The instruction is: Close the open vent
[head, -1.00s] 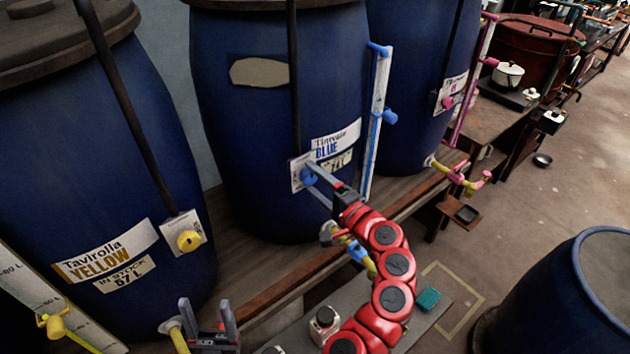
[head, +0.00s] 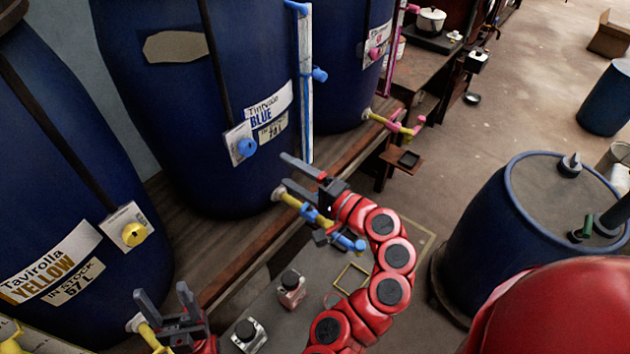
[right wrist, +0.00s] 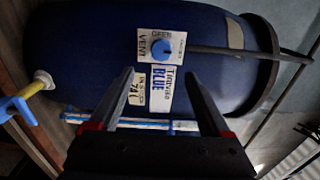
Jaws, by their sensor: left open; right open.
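The blue vent knob (head: 246,147) sits on a white plate on the blue vat (head: 170,110) labelled Tintvale BLUE. In the right wrist view the knob (right wrist: 163,49) is on a plate (right wrist: 178,40) reading VENT and OPEN; I cannot tell which way it points. My right gripper (head: 286,171) is open and empty, to the right of the knob and apart from it. In the right wrist view its fingers point towards the knob. My left gripper (head: 163,291) is open and empty at the lower left, below the yellow vent knob (head: 134,234) of the Tavirolla YELLOW vat (head: 70,200).
A blue-handled tap (head: 320,222) lies just under my right gripper. A pink vent knob (head: 374,53) is on the vat behind. Small jars (head: 291,288) stand on the low bench. A blue drum (head: 500,235) stands at right on the floor.

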